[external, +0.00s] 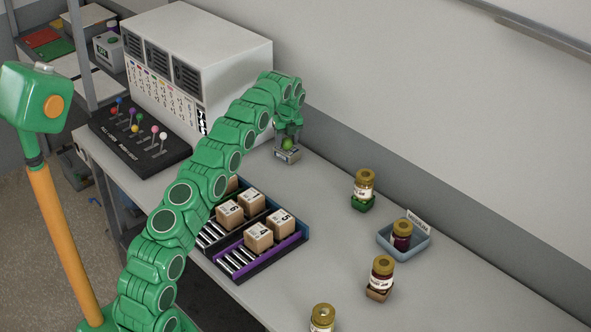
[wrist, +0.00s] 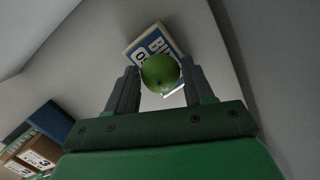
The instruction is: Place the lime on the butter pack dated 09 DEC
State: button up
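The lime (wrist: 160,73) is a round green fruit between the two dark fingers of my gripper (wrist: 158,82) in the wrist view. The fingers appear to close on its sides. In the external view my gripper (external: 287,148) is low near the back wall, with the lime (external: 288,143) at its end. A butter pack (wrist: 144,42) with blue and white print shows right behind the lime in the wrist view. The lime covers part of its lettering, and no full date can be read. I cannot tell whether the lime touches the pack.
Small cartons (external: 259,237) stand on a roller rack (external: 238,262) at the counter's front edge. Several jars, one of them (external: 363,184) on a green base, stand to the right, one in a blue tray (external: 415,249). A white cabinet (external: 197,62) and a lever panel (external: 137,143) are at left.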

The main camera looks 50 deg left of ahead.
aim_at(288, 143)
jog(key=shift+o, duration=1.2)
notch_tip(288, 143, up, 12)
jog(key=d, duration=0.1)
jog(key=shift+s+d, duration=0.3)
jog(key=shift+s, duration=0.05)
jog(key=shift+d+r, duration=0.1)
